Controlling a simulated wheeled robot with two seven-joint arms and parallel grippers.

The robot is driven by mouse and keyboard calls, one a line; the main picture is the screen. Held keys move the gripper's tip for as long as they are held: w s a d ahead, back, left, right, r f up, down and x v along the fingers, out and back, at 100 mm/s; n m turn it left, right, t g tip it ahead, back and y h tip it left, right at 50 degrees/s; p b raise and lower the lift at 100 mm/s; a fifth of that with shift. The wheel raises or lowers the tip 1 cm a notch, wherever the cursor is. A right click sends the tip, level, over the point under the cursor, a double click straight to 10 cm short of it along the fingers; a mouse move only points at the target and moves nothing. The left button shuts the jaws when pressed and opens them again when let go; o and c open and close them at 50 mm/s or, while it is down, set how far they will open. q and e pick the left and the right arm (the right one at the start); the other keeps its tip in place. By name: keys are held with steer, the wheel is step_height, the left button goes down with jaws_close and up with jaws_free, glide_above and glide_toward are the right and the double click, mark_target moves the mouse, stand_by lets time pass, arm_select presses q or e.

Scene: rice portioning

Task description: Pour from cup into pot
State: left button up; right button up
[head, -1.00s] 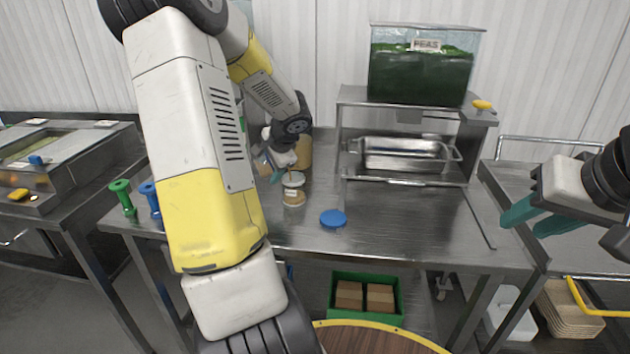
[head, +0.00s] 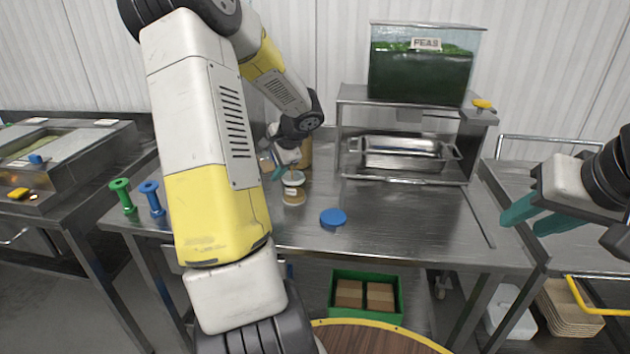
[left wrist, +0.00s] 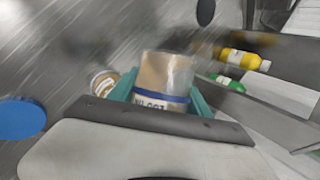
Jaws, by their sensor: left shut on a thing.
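My left gripper (head: 281,166) is over the steel table, partly hidden by its own arm. In the left wrist view its teal fingers close around a clear cup (left wrist: 165,80) with tan contents and a blue-and-white label. A small round labelled container (head: 293,188), possibly the pot, stands on the table just below the gripper. It also shows in the left wrist view (left wrist: 104,82), beside the cup and apart from it, with a tan top. No flow from the cup is visible. My right gripper (head: 528,215) is open and empty at the right.
A blue disc-shaped lid (head: 333,217) lies on the table right of the small container. A tan container (head: 307,152) stands behind the left gripper. A steel pan (head: 403,155) sits under the peas dispenser (head: 420,75). The table's front right is clear.

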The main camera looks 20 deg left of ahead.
arm_select(q)
steer(key=shift+w+d+r, duration=0.1)
steer(key=shift+w+d, duration=0.05)
steer(key=shift+f+m+g+y+p, duration=0.4)
steer(key=shift+f+g+y+p, duration=0.15)
steer(key=shift+g+y, duration=0.3)
stand_by(1.2)
